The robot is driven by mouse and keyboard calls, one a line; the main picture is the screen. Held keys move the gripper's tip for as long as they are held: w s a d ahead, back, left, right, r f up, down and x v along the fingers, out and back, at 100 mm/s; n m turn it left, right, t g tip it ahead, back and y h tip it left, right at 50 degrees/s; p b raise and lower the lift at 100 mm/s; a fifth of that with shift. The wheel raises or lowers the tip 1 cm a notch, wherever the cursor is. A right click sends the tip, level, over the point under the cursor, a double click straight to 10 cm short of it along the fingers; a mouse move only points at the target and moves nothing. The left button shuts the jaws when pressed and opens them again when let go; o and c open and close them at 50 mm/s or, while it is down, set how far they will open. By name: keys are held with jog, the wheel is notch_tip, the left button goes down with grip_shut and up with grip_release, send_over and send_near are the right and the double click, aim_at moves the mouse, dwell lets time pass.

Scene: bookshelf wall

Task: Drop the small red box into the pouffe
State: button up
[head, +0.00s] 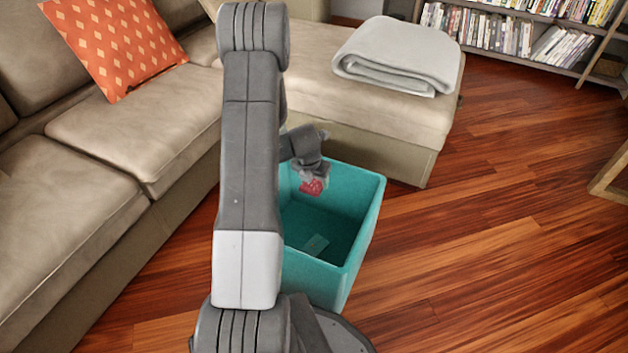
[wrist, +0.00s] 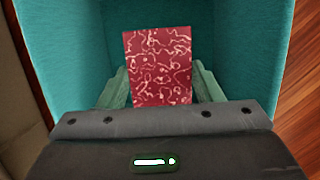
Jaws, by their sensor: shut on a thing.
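The small red box (wrist: 157,65) has a pale squiggly pattern and is held between the fingers of my gripper (wrist: 160,88) in the wrist view. In the head view the red box (head: 313,187) shows just below my gripper (head: 313,176), over the open top of the teal pouffe (head: 371,205). The pouffe is an open, square-topped bin, and its teal walls (wrist: 240,45) surround the box in the wrist view. A small pale flat thing (head: 317,244) lies on the pouffe's floor. My arm hides the pouffe's left part in the head view.
A beige sofa (head: 130,135) runs along the left, with an orange patterned cushion (head: 112,40). A folded grey blanket (head: 398,55) lies on its chaise, right behind the pouffe. The wooden floor (head: 490,200) is clear to the right. A bookshelf (head: 520,45) stands at the back.

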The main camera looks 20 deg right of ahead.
jog(key=shift+f, duration=0.1)
jog(key=o, duration=1.1)
jog(key=p+v, duration=0.5)
jog(key=v, duration=0.8)
jog(key=shift+s+a+r+p, duration=0.1)
jog(key=shift+a+r+p, duration=0.05)
jog(key=shift+r+p, duration=0.25)
jog(key=shift+f, duration=0.15)
jog(key=b+x, duration=0.6)
jog(key=x, duration=0.8)
jog(key=shift+f, duration=0.15)
notch_tip(320, 180, up, 2)
jog(key=shift+r+p, duration=0.1)
jog(key=shift+p, duration=0.85)
jog(key=shift+r+p, duration=0.75)
jog(key=shift+p, duration=0.15)
